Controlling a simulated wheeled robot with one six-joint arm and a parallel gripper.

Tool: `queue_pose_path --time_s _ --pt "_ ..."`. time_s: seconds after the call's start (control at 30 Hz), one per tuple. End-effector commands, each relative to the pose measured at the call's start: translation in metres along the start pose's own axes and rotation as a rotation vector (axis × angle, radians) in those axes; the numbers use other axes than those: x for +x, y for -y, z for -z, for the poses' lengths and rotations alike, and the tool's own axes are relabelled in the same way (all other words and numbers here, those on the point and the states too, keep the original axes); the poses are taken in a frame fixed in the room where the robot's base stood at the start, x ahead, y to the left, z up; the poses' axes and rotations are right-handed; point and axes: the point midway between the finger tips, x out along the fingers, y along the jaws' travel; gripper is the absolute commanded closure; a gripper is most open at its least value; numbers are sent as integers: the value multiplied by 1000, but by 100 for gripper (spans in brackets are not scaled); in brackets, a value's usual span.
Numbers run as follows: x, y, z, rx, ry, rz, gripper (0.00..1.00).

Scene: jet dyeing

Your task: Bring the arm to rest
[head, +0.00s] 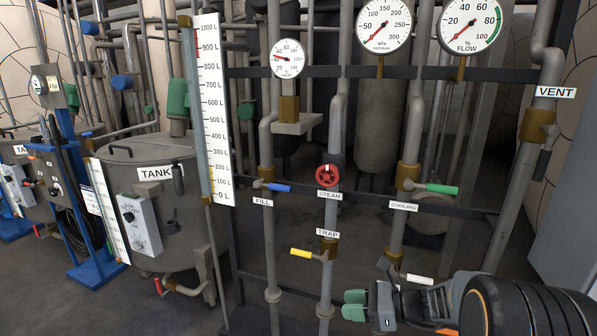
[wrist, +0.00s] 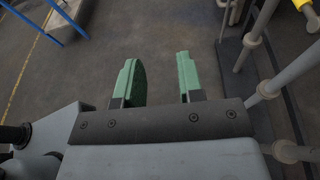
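My arm reaches in from the lower right of the head view, low in front of the pipe rack. My gripper (head: 355,305) has green fingertips and points left, close to the lower end of the steam pipe in the picture. In the wrist view my gripper (wrist: 161,80) shows two green fingers spread apart with bare floor between them. It is open and empty, and I see no contact with any pipe.
The rack carries a red steam wheel (head: 327,175), a yellow trap handle (head: 302,253), a blue fill handle (head: 277,187) and a green cooling handle (head: 441,189). Pipes (wrist: 285,75) stand right of my gripper. A dye tank (head: 150,210) stands left; open floor (wrist: 80,75) lies ahead.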

Motion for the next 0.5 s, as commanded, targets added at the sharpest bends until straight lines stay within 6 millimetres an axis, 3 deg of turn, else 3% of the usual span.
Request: queue_pose_path --time_s 0.03,0.2,0.33,0.5 --pt "-4 -30 -45 -156 -123 -73 65" --pt "-28 -102 -90 -729 -523 -342 65" --pt "-62 -129 -119 -1136 -763 -540 65" --pt "-98 -140 -154 -1543 -985 -751 65"
